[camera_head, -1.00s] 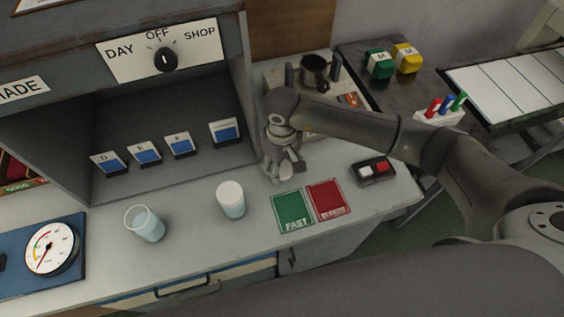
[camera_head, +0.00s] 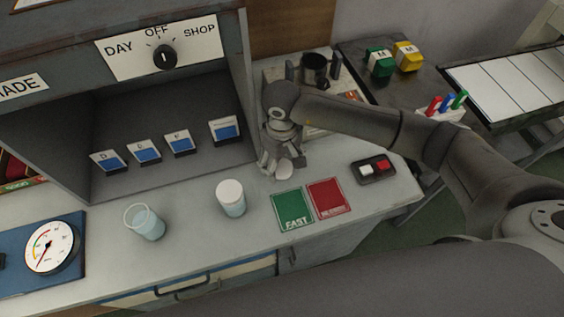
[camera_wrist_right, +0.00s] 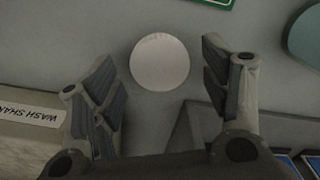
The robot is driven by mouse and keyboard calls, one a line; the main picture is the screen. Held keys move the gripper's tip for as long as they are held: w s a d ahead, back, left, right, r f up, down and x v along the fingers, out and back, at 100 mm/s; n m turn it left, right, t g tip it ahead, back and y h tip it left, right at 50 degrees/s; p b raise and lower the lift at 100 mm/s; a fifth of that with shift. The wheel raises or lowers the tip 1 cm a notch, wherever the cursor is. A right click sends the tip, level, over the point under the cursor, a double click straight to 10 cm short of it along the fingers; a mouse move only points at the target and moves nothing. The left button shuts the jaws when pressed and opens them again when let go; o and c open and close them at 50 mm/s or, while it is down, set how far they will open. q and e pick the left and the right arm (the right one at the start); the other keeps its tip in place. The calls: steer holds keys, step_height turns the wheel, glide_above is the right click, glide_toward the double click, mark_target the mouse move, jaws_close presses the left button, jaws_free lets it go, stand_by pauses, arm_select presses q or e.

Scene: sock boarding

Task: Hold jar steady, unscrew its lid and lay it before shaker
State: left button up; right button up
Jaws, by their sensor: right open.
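A round white lid (camera_head: 283,171) appears to lie flat on the grey counter, just in front of the wash shaker. In the right wrist view the lid (camera_wrist_right: 160,62) shows as a full pale disc, beyond and between the spread fingers. My right gripper (camera_head: 280,168) is open, low over the counter at the lid; I see no finger touching it. A white-topped, pale blue jar (camera_head: 232,200) stands upright to the left. An open clear glass (camera_head: 146,223) stands farther left. The shaker (camera_head: 316,72) is partly hidden behind my right arm. My left gripper is not in view.
Green (camera_head: 293,209) and red (camera_head: 326,199) cards lie right of the jar. A switch box (camera_head: 373,170) sits near the counter's right end. A cabinet with blue-and-white cards (camera_head: 143,152) stands behind. A dial gauge (camera_head: 50,247) is at the left.

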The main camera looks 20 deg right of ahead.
mark_target(282, 167)
step_height(282, 167, up, 11)
steer(key=b, duration=0.2)
